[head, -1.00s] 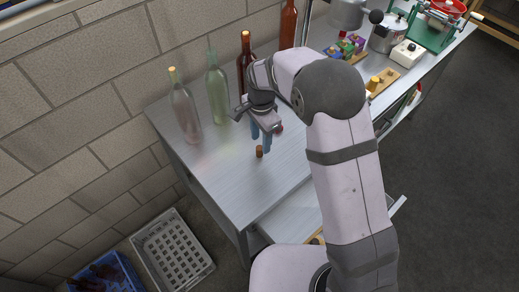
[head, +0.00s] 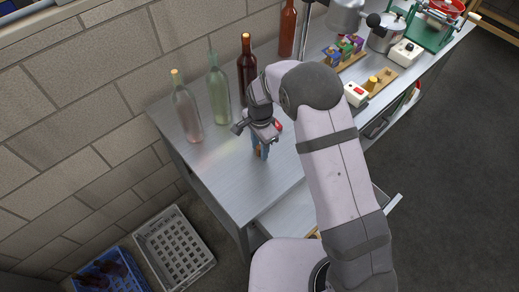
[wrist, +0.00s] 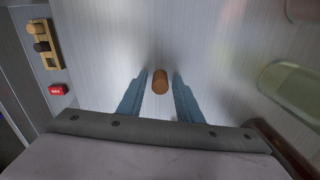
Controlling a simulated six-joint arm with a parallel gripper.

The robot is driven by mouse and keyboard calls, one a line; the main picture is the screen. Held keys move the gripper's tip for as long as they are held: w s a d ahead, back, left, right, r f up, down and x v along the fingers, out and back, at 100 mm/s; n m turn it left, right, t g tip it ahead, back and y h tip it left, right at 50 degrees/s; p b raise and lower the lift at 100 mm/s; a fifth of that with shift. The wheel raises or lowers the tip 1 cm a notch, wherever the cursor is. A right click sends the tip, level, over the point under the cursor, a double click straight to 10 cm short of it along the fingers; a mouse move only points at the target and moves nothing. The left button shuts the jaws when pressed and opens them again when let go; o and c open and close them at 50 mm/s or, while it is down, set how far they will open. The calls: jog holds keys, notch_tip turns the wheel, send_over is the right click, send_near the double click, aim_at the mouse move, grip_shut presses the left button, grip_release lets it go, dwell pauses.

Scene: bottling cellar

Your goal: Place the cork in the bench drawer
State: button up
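The cork (wrist: 160,81) is a small brown cylinder on the metal bench top (head: 225,170). In the wrist view it lies between the fingertips of my gripper (wrist: 160,76), with a narrow gap on each side. In the head view my gripper (head: 260,152) is low over the bench with its blue fingers pointing down, and they largely hide the cork. My gripper is open and holds nothing. The bench drawer (head: 283,215) is pulled out below the front edge, partly hidden by my arm.
Clear (head: 187,112), green (head: 218,90) and dark (head: 247,70) bottles stand along the wall behind my gripper. A red-and-white box (head: 356,95) and a wooden block with pegs (head: 378,80) are farther right. A grey crate (head: 172,250) and a blue crate (head: 110,270) are on the floor.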

grip_shut()
jog(key=shift+r, duration=0.1)
notch_tip(320, 180, up, 10)
jog(key=b, duration=0.3)
jog(key=shift+n, duration=0.3)
